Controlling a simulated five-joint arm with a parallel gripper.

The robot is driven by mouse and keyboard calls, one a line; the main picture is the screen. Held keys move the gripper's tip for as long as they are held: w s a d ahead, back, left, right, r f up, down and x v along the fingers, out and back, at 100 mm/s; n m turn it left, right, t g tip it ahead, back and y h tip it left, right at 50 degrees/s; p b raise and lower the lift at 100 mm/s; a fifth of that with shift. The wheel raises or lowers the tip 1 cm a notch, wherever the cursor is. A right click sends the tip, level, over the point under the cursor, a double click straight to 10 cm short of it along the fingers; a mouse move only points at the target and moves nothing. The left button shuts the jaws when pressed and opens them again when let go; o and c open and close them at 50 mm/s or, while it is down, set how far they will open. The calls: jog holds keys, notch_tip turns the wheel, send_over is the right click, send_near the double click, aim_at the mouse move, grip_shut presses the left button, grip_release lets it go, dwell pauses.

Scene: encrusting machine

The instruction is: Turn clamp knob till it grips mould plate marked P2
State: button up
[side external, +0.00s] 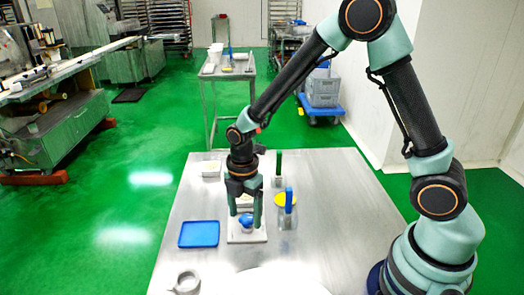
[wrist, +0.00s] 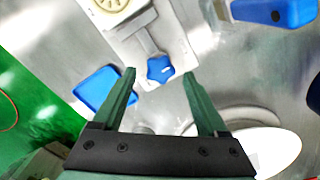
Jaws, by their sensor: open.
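The blue star-shaped clamp knob (wrist: 160,68) sits on a pale fixture (wrist: 176,38) in the wrist view. In the side view the knob (side external: 246,221) shows low between the fingers, above the fixture's base (side external: 246,237). My gripper (side external: 246,224) points down over it, open, with one finger on each side of the knob. In the wrist view my gripper (wrist: 160,74) shows a gap between each finger and the knob. A cream round piece with a raised pattern (wrist: 112,8) lies on the fixture beyond the knob, partly cut off. I cannot read a P2 mark.
A blue tray (side external: 199,234) lies left of the fixture on the steel table (side external: 180,260). A blue-handled item (side external: 289,197) and a green upright (side external: 279,163) stand to the right and behind. A grey ring-shaped item (side external: 187,282) and white dish (side external: 275,280) are in front.

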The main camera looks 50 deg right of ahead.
jog(key=shift+f, duration=0.25)
grip_shut()
